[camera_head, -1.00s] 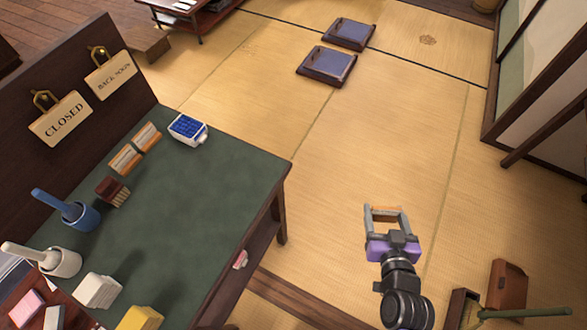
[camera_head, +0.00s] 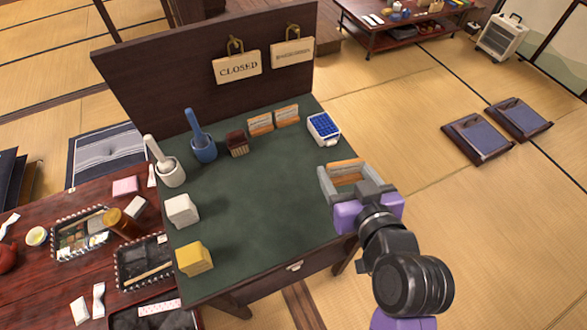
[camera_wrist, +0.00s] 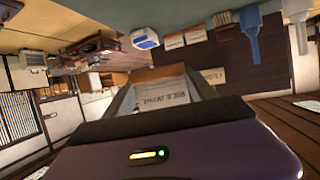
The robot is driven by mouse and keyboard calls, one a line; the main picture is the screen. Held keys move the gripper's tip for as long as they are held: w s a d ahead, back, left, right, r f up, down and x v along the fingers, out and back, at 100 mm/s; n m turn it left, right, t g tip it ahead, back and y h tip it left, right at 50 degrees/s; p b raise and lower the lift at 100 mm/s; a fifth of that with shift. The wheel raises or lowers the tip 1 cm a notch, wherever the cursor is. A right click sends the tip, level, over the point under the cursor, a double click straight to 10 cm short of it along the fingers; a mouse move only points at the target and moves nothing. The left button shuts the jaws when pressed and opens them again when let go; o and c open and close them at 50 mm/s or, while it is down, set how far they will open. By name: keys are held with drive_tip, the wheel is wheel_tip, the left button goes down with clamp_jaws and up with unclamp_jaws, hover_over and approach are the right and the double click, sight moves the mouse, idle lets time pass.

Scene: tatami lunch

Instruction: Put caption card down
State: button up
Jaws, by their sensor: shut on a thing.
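My gripper (camera_head: 349,176) is shut on a caption card (camera_head: 347,167), a small card with an orange-brown wooden edge. It holds the card above the right edge of the green-topped desk (camera_head: 255,215). In the wrist view the held card (camera_wrist: 166,94) shows a pale face with dark, upside-down print between the fingers. Two similar cards, one (camera_head: 260,124) on the left and one (camera_head: 287,115) on the right, stand side by side near the desk's back. They also show in the wrist view (camera_wrist: 184,38).
A blue-and-white box (camera_head: 324,129) stands right of the standing cards. A brown block (camera_head: 237,143), blue mortar (camera_head: 203,149), white mortar (camera_head: 171,172), white block (camera_head: 182,211) and yellow block (camera_head: 194,258) line the left. The desk's middle is clear. A dark back panel (camera_head: 180,85) bears hanging signs.

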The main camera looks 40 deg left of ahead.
drive_tip(key=s+a+r+n+g+y, duration=0.1)
drive_tip(key=s+a+r+n+g, duration=0.1)
drive_tip(key=s+a+r, duration=0.35)
hover_over(300, 208)
drive_tip(key=shift+g, duration=0.4)
wheel_tip(300, 208, down, 15)
drive_tip(key=shift+r, duration=0.2)
drive_tip(key=shift+f+b, duration=0.3)
drive_tip(key=shift+f, duration=2.15)
drive_tip(key=shift+f, duration=0.1)
drive_tip(key=o, duration=1.3)
drive_tip(key=shift+o, duration=0.2)
drive_tip(key=shift+r, duration=0.2)
drive_tip(key=v, duration=0.6)
drive_tip(key=b+v, duration=0.1)
drive_tip(key=v, duration=0.5)
drive_tip(key=shift+d+f, duration=0.1)
drive_tip(key=shift+f, duration=0.15)
